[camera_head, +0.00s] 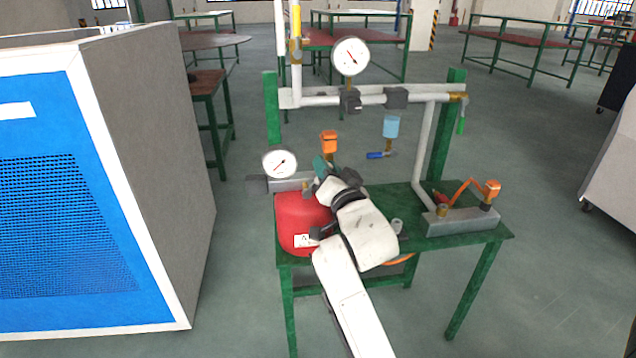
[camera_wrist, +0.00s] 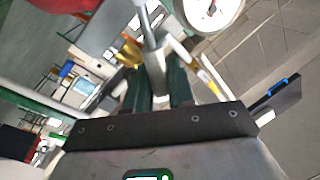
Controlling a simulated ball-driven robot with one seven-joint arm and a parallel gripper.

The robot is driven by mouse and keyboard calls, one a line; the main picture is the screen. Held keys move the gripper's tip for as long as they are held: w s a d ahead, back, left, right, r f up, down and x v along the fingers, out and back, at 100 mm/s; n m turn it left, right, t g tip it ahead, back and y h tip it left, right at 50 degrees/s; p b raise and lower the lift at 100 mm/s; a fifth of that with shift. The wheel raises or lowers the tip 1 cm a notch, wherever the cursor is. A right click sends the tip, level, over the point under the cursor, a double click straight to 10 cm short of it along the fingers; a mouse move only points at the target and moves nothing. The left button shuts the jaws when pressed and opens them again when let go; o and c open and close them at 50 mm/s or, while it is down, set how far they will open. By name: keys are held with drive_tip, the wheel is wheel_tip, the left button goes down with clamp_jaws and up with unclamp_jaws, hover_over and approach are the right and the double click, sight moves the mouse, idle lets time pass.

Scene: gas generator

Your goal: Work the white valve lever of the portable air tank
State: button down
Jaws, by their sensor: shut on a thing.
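The red air tank (camera_head: 298,222) sits at the left end of the green table, partly covered by my arm. A round white gauge (camera_head: 280,163) stands just behind it and shows in the wrist view at the top (camera_wrist: 210,10). My gripper (camera_head: 322,165) reaches over the tank's top, just right of the gauge. In the wrist view its two green fingers are closed around the pale grey-white valve lever (camera_wrist: 153,62), which runs between them. In the head view the lever is hidden by my gripper and wrist.
White pipes with a larger gauge (camera_head: 350,56) rise behind the table (camera_head: 478,236). A grey block with an orange fitting (camera_head: 462,219) sits at the table's right. A large blue and grey cabinet (camera_head: 62,225) stands at the left. The floor right of the table is clear.

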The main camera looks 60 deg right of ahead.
wheel_tip(320, 180, down, 7)
drive_tip(key=s+d+m+g+h+b, duration=0.1)
drive_tip(key=s+d+m+h+b, duration=0.1)
drive_tip(key=m+b, duration=1.1)
drive_tip(key=h+b, duration=0.1)
drive_tip(key=b, duration=0.4)
drive_tip(key=shift+s+d+g, duration=0.2)
drive_tip(key=shift+s+g, duration=0.2)
drive_tip(key=shift+m+b, duration=0.3)
drive_tip(key=shift+m, duration=0.1)
drive_tip(key=c, duration=1.1)
unclamp_jaws()
drive_tip(key=shift+a, duration=0.1)
drive_tip(key=v, duration=1)
drive_tip(key=shift+s+a+f, duration=0.2)
drive_tip(key=shift+f, duration=0.1)
